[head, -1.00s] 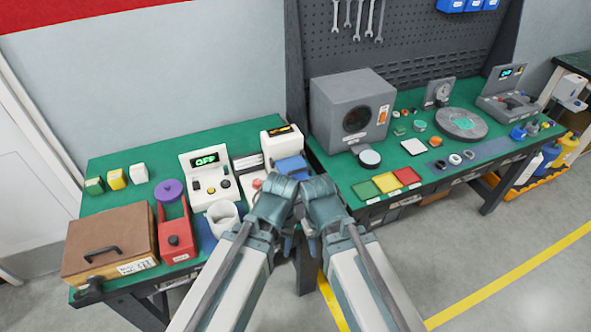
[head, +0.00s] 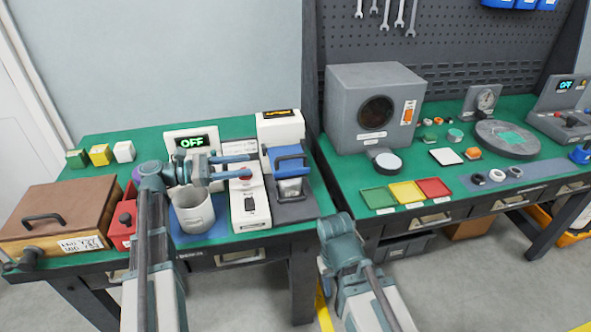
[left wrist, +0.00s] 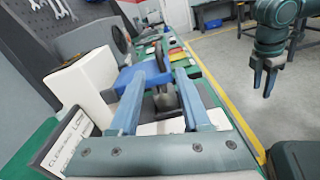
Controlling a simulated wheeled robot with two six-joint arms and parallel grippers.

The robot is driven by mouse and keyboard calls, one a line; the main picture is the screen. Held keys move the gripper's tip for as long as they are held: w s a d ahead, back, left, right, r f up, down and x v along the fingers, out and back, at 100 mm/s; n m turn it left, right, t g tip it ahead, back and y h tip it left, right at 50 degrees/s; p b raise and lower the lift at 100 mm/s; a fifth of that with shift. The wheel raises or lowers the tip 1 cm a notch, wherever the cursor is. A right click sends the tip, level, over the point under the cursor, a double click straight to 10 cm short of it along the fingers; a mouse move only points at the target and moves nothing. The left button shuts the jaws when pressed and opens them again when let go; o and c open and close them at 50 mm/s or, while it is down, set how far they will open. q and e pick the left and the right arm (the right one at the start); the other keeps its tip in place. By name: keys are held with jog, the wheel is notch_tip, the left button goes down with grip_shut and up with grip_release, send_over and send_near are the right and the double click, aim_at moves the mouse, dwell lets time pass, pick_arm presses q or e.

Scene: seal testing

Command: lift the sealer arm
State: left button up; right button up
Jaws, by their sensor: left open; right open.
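The sealer arm is a blue block with a dark handle (head: 289,158), on a white machine (head: 280,127) with an orange display. The arm looks lowered over its dark base. My left gripper (head: 252,166) is open and points right, its fingertips a little left of the blue arm. In the left wrist view the two fingers (left wrist: 157,74) frame the blue arm (left wrist: 146,76) and its handle; I cannot tell whether they touch it. My right gripper (head: 325,272) hangs low in front of the gap between the benches; in the left wrist view it (left wrist: 265,88) is open and empty.
A white unit with a red knob (head: 249,206) and a white cup (head: 193,212) stand beneath my left forearm and gripper. An OFF display unit (head: 189,139) is behind. Coloured trays (head: 406,192) and a grey box (head: 375,108) are on the right bench.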

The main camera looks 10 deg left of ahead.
aim_at(281, 159)
pick_arm(q)
jog(key=x, duration=1.3)
jog(key=shift+w+d+r, duration=0.15)
jog(key=shift+d+r, duration=0.05)
jog(key=shift+d, duration=0.05)
grip_shut()
dwell(1.1)
